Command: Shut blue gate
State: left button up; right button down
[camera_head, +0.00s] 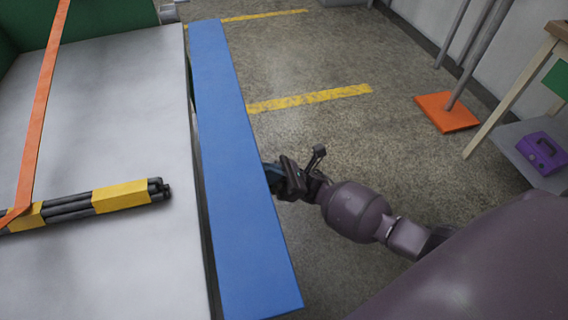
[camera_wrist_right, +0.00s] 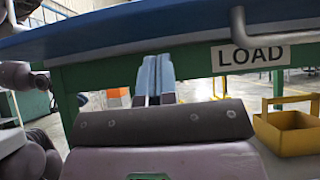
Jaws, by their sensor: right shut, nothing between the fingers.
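The blue gate (camera_head: 238,165) is a long flat panel along the right side of the grey bed (camera_head: 130,235) in the head view. A narrow dark gap shows between them. In the right wrist view the gate (camera_wrist_right: 140,28) spans the top, with a grey bar handle (camera_wrist_right: 239,28) at upper right. My right gripper (camera_head: 273,178) is at the gate's right edge, partly hidden by it. Its fingers show shut and empty in the right wrist view (camera_wrist_right: 155,85), below the gate's edge. Whether they touch the gate I cannot tell. My left gripper is not in view.
A bundle of dark hoses with yellow bands (camera_head: 120,196) and an orange strap (camera_head: 42,90) lie on the bed. The floor right of the gate is open. A purple case (camera_head: 542,152) sits on a shelf. A LOAD sign (camera_wrist_right: 250,55) and yellow bin (camera_wrist_right: 290,132) show beyond the wrist.

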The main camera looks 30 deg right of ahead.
pick_arm(q)
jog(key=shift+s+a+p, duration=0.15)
jog(key=shift+p, duration=0.3)
pick_arm(e)
notch_tip(320, 180, up, 4)
jog(key=shift+a+r, duration=0.1)
jog(key=shift+a, duration=0.05)
